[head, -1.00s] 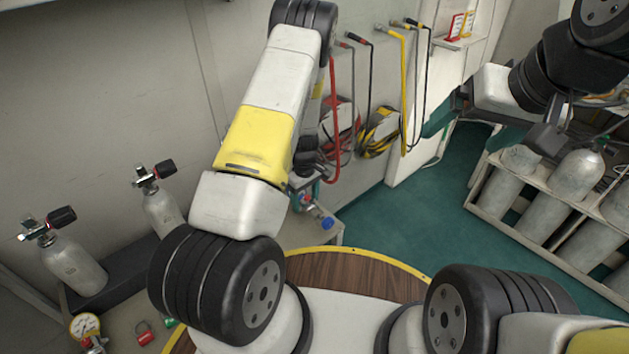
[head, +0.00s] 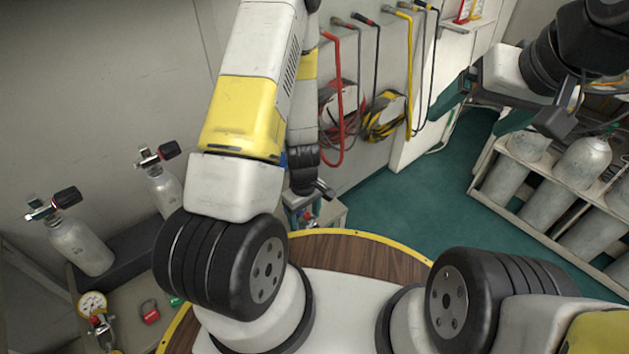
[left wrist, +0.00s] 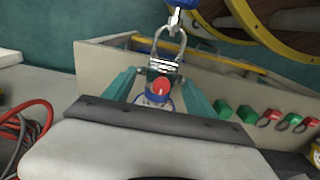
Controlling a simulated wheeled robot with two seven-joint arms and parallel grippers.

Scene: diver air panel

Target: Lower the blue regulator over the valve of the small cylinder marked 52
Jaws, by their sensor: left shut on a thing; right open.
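My left gripper (left wrist: 161,80) is shut on the blue regulator, its teal fingers on either side of it. In the left wrist view the regulator's silver yoke (left wrist: 166,52) extends beyond the fingers towards a blue part (left wrist: 184,4) at the top edge. A red cap with a blue ring (left wrist: 160,88) shows between the fingers. In the head view my left arm hides most of this gripper and the regulator. My right gripper (head: 482,108) is open and empty at the upper right. I cannot read a 52 on any cylinder.
Two small grey cylinders (head: 80,247) (head: 163,190) with black-knobbed valves stand at the left wall. A gauge (head: 93,304) and a red-tagged item (head: 150,312) lie near them. A rack (head: 524,213) of large cylinders stands right. Coiled hoses (head: 385,122) hang on the wall.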

